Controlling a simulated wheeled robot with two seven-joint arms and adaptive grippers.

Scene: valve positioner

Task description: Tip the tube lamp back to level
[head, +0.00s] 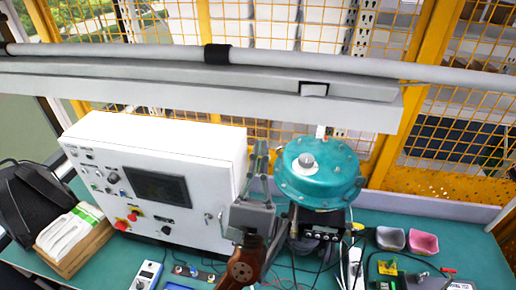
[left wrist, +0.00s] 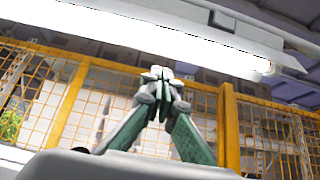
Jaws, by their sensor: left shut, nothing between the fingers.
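The tube lamp (head: 200,98) is a long white bar across the upper part of the head view. Its right end sits a little lower in the picture than its left, and its left end runs out of frame. In the left wrist view its bright tube (left wrist: 150,38) slants down to the right above my fingers. My left gripper (head: 258,147) points up, shut and empty, below the lamp between the white cabinet and the teal valve housing. Its fingertips (left wrist: 160,72) meet in the left wrist view and appear apart from the lamp. My right gripper is out of view.
A white control cabinet (head: 155,180) stands left of my left gripper. The teal valve housing (head: 320,172) is close on its right. Bins, cables and tools lie on the bench.

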